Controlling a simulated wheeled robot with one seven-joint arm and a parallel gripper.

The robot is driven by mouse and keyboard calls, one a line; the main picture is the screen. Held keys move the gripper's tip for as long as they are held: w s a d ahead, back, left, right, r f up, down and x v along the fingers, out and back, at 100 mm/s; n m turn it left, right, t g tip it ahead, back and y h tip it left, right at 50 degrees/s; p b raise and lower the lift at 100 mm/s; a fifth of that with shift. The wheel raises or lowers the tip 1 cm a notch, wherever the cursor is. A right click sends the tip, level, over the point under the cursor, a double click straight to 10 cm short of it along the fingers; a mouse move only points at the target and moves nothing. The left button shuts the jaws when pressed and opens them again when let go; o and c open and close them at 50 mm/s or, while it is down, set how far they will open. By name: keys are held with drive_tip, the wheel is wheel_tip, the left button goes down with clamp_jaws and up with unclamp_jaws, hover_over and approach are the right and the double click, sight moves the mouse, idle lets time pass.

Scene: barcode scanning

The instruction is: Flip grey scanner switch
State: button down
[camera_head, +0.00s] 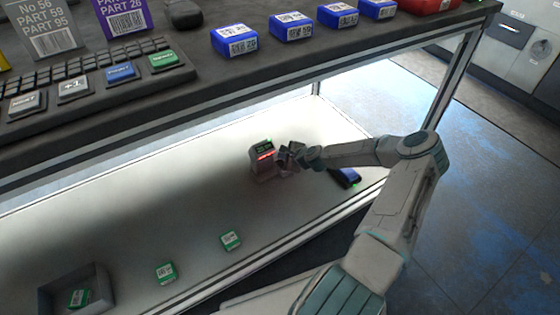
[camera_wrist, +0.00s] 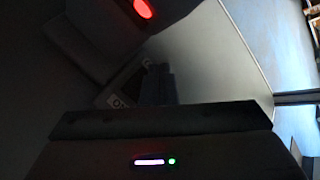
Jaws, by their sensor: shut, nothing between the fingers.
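The grey scanner (camera_head: 263,157) stands on the white lower shelf in the head view, with a green display and a red light on its front. In the wrist view the scanner is dark at the upper left, with its red light (camera_wrist: 143,8) glowing. My gripper (camera_head: 286,157) is at the scanner's right side, shut with nothing held. Its fingers (camera_wrist: 157,84) show dimly in the wrist view, beside a small labelled surface (camera_wrist: 119,100). I cannot make out the switch or tell whether the fingers touch the scanner.
A blue and black device (camera_head: 345,177) lies right of the scanner, under my arm. Green boxes (camera_head: 230,240) lie on the shelf front, one inside a grey tray (camera_head: 103,283). The shelf left of the scanner is clear.

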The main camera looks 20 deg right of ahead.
drive_tip(key=shift+f, duration=0.1)
idle(0.3)
drive_tip(key=shift+f+b, duration=0.35)
drive_tip(key=shift+b, duration=0.05)
drive_tip(key=shift+f, duration=0.35)
idle(0.4)
drive_tip(key=shift+r, duration=0.1)
drive_tip(key=shift+r+p, duration=0.3)
drive_tip(key=shift+r, duration=0.4)
drive_tip(key=shift+s+r+p, duration=0.2)
drive_tip(key=shift+r+p, duration=0.75)
drive_tip(key=shift+r, duration=0.35)
drive_tip(key=shift+s+r+p, duration=0.2)
drive_tip(key=shift+r+p, duration=0.7)
drive_tip(key=shift+r, duration=0.35)
drive_tip(key=shift+d+f, duration=0.1)
